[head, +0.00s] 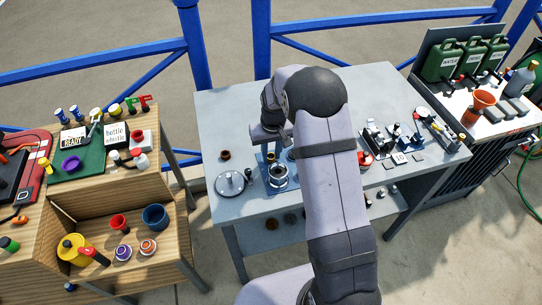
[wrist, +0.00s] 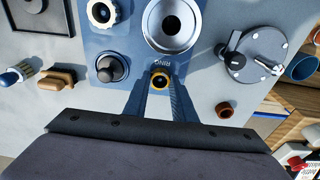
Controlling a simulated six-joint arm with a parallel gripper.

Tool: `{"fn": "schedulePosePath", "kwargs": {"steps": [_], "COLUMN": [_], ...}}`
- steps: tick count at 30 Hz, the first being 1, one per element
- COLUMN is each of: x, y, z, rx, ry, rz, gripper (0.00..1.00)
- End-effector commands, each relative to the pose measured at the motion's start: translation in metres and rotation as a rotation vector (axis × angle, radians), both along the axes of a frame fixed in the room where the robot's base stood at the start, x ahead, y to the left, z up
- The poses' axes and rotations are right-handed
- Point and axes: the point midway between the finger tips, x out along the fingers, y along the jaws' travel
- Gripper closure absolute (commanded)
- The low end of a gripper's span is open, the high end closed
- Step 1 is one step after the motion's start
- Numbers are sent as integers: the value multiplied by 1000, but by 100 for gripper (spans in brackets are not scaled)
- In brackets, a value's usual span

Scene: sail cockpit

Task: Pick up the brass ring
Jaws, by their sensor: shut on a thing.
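The brass ring (wrist: 160,81) is a small gold ring with a dark middle. In the wrist view it sits between the fingertips of my gripper (wrist: 160,84), which is shut on it. It is just in front of a round silver drum (wrist: 151,25) on a blue plate. I cannot tell whether the ring touches the plate. In the head view my gripper (head: 268,150) reaches down behind the silver drum (head: 278,172), and the ring cannot be made out there.
A round grey disc with a black crank (wrist: 237,62) and a small brown cup (wrist: 223,110) are at the right in the wrist view. A black knob (wrist: 111,67) and a brown cleat (wrist: 60,78) are at the left. The grey table (head: 220,110) is clear at the back left.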

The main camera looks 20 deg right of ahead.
Motion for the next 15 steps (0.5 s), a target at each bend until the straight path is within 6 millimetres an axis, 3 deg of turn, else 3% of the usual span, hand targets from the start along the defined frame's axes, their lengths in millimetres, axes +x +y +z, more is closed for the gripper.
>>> {"fn": "schedulePosePath", "kwargs": {"steps": [8, 15], "x": [1, 1], "y": [0, 0], "z": [13, 51], "rx": [0, 0], "ry": [-4, -6], "rz": [0, 0], "gripper": [98, 98]}}
